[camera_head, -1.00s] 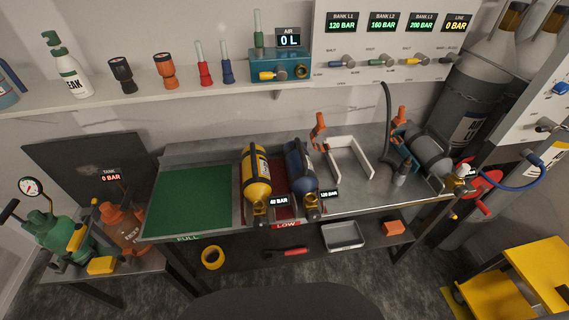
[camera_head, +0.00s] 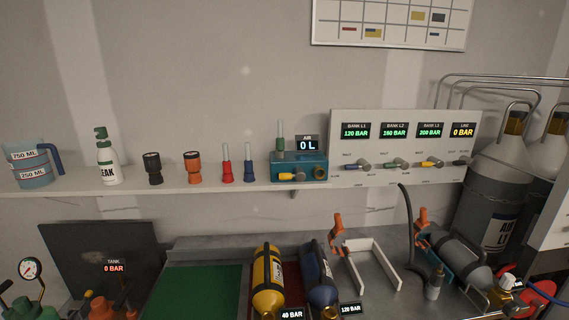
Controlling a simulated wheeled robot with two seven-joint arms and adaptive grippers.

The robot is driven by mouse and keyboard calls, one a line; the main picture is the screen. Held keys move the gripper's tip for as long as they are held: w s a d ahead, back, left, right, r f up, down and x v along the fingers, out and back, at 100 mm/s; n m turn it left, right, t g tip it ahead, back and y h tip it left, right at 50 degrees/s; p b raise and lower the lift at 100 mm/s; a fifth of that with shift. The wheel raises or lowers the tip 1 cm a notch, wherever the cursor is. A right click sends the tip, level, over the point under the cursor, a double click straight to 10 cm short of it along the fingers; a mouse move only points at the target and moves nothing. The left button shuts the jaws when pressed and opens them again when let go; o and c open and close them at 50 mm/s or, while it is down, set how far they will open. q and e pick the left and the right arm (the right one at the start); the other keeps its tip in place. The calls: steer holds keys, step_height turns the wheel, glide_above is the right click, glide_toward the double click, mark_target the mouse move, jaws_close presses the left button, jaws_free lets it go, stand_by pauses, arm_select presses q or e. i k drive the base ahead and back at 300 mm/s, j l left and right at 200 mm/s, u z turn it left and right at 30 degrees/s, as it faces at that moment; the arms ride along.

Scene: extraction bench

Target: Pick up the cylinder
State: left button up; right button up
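Three cylinders show on the bench in the head view. A yellow cylinder (camera_head: 267,281) lies on the left, its label reading 40 BAR. A dark blue cylinder (camera_head: 318,277) lies beside it on the right, its label reading 120 BAR. Both lie with their valve ends toward me, by the red mat (camera_head: 291,278). A grey cylinder (camera_head: 462,258) lies at the right, beside an orange-handled clamp (camera_head: 422,220). The pictures do not show which one the task means. Neither of my grippers is in view.
A green mat (camera_head: 198,293) lies bare on the left. An empty white bracket (camera_head: 372,262) stands right of the blue cylinder. A shelf (camera_head: 216,188) above holds a jug (camera_head: 29,166), a spray bottle (camera_head: 107,160) and torches. The valve panel (camera_head: 402,150) is at the back right.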

mark_target(479, 289)
steer(key=z, duration=1.5)
